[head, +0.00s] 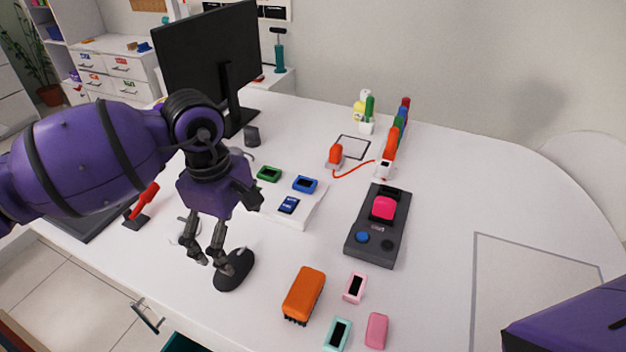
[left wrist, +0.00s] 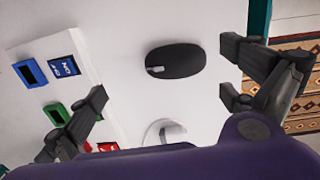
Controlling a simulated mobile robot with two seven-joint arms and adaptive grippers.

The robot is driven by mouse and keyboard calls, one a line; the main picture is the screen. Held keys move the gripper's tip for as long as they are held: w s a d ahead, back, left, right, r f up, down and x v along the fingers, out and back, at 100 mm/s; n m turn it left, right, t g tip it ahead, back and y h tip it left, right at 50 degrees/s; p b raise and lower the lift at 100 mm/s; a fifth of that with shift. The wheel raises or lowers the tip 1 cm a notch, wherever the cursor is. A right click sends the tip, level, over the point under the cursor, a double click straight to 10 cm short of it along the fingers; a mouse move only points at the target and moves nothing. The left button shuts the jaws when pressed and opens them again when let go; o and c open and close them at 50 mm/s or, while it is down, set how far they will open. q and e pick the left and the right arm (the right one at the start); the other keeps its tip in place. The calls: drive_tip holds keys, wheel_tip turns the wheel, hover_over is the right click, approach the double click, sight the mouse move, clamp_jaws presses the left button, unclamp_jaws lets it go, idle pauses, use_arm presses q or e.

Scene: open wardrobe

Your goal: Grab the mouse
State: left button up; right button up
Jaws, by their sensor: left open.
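The mouse (head: 234,270) is black and oval and lies on the white desk near its front edge. In the left wrist view the mouse (left wrist: 175,60) lies ahead of the space between my fingers, touched by neither. My left gripper (head: 208,248) is open and empty; in the head view its fingers hang just left of the mouse and overlap its edge slightly. Its two fingers show wide apart in the left wrist view (left wrist: 165,100). The right gripper does not show; only a purple part of mine is at the lower right.
A white box (head: 300,217) carries blue and dark blue items, with a green one (head: 269,174) beside it. A red-handled object (head: 143,200) stands left of my gripper. An orange brush (head: 303,295) lies right of the mouse. A monitor (head: 210,50) stands behind.

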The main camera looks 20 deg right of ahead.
sight(232, 261)
use_arm(q)
drive_tip(key=shift+w+a+m+y, duration=0.1)
drive_tip(key=shift+a+m+y, duration=0.25)
drive_tip(key=shift+a, duration=0.45)
drive_tip(key=shift+s+d+f, duration=0.1)
drive_tip(key=shift+s+f, duration=0.3)
drive_tip(key=shift+s, duration=0.4)
drive_tip(key=shift+w+a+f+p, duration=0.15)
drive_tip(key=shift+f+p, duration=0.05)
drive_tip(key=shift+f, duration=0.9)
drive_tip(key=shift+w+a+f+p, duration=0.1)
drive_tip(key=shift+w+f+p, duration=0.1)
drive_tip(key=shift+f, duration=0.9)
drive_tip(key=shift+w+a+f+p, duration=0.15)
drive_tip(key=shift+f, duration=0.95)
drive_tip(key=c, duration=1.2)
drive_tip(key=shift+o, duration=0.2)
drive_tip(key=shift+r, duration=0.1)
